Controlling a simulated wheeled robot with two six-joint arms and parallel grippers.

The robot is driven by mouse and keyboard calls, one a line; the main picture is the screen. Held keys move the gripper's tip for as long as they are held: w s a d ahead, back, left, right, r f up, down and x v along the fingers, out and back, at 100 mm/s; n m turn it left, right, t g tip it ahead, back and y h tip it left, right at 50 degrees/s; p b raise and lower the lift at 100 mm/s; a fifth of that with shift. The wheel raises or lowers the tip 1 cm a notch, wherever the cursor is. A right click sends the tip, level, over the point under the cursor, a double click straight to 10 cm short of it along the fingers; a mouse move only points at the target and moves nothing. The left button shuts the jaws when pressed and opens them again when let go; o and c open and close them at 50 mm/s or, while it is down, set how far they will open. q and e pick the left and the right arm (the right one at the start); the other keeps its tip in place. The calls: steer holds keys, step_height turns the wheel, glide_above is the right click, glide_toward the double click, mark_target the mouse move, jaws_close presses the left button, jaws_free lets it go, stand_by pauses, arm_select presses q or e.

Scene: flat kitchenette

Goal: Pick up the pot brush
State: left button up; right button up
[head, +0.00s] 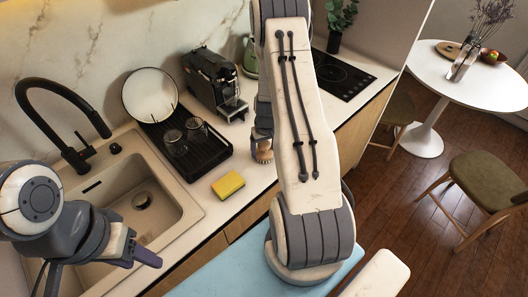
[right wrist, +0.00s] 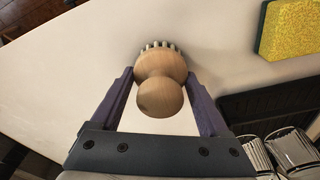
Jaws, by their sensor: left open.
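The pot brush (right wrist: 162,98) is wooden with a round knob and a ring of pale bristles. It stands on the light counter in the right wrist view, between the two purple fingers of my right gripper (right wrist: 161,76). The fingertips are close to both sides of its head; I cannot tell if they touch it. In the head view the brush (head: 264,153) shows just below the right gripper (head: 263,128), partly hidden by my right arm. My left gripper (head: 138,254) is open and empty in front of the sink, at lower left.
A yellow sponge (head: 228,185) lies on the counter near the brush. A black drying rack (head: 208,157) holds two glasses and a white plate (head: 150,92). The coffee machine (head: 214,82) stands behind. The sink (head: 165,196) and black faucet (head: 62,112) are at left.

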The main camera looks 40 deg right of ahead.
steer(key=c, duration=0.7)
steer(key=shift+o, duration=0.2)
steer(key=shift+r, duration=0.1)
steer(key=shift+r+b, duration=0.3)
steer(key=shift+r, duration=0.3)
step_height(320, 180, up, 3)
steer(key=shift+f+b, duration=0.15)
steer(key=shift+b, duration=0.45)
steer(key=s+d+r+b, duration=0.4)
steer(key=s+r, duration=0.3)
steer(key=s, duration=0.3)
steer(key=shift+s+d, duration=0.2)
steer(key=shift+d, duration=0.45)
